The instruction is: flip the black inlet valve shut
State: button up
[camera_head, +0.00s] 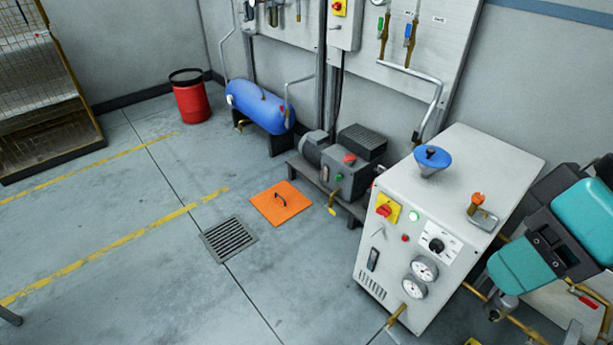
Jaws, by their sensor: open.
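I cannot pick out a black inlet valve for sure in the head view. On the wall panel (445,55) at the top, a green-handled valve (380,25) and a blue-handled valve (408,33) sit on brass pipes, with small labels too small to read. A black upright handle (373,259) is on the front of the white cabinet (395,225); I cannot tell whether it is a valve. My teal and black arm shows at the right edge, beside the cabinet. My gripper's fingers are not visible.
The cabinet carries a blue funnel (432,158), an orange-topped fitting (477,203), gauges and a dial. A motor unit (345,175), blue tank (258,107) and red drum (190,96) stand along the wall. An orange floor plate (268,212) and grate (229,240) lie on otherwise open floor at left.

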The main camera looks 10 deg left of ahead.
aim_at(414, 138)
jog(key=u, duration=0.5)
jog(key=i, duration=1.2)
jog(key=z, duration=0.25)
jog(key=k, duration=0.6)
jog(key=u, duration=1.15)
jog(key=i, duration=0.9)
jog(key=u, duration=0.3)
